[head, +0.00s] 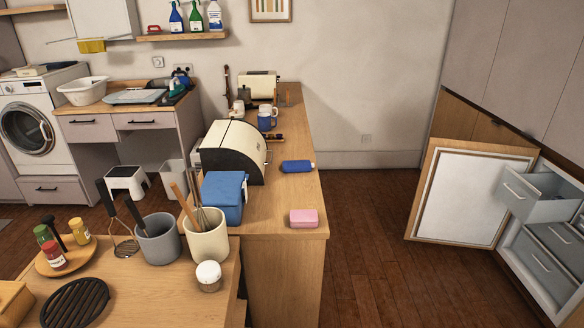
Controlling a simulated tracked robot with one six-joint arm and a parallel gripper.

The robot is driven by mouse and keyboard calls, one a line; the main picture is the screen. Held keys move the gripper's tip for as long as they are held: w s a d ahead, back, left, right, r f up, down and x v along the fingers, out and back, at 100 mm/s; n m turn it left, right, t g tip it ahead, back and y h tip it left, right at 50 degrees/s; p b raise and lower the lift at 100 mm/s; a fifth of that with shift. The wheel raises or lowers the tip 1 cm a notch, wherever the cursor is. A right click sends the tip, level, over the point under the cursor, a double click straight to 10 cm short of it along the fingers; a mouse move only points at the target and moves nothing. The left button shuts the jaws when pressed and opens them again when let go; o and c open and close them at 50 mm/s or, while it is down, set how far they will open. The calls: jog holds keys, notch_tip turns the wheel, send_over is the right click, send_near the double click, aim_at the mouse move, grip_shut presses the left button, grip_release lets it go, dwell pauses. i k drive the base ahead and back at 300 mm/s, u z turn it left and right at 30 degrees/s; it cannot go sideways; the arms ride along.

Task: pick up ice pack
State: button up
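I cannot pick out an ice pack with certainty. A freezer (552,265) stands at the right with its door swung open to the left. Its top drawer (527,207) is pulled out, and something small and bluish shows partly inside; it is too small to tell what it is. A blue rounded item (297,166) lies on the wooden counter, and a blue bag (224,197) stands nearer on the same counter. A pink box (304,218) sits near the counter's right end. My gripper is not in view.
The open freezer door (470,197) juts into the floor space. The wooden floor (375,250) between counter and freezer is clear. The counter (282,203) also holds a bread box (232,150); utensil pots (207,240) stand in front.

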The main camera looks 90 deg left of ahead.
aim_at(296, 166)
jog(key=u, duration=2.75)
jog(key=k, duration=0.5)
jog(key=u, duration=0.15)
jog(key=i, duration=0.5)
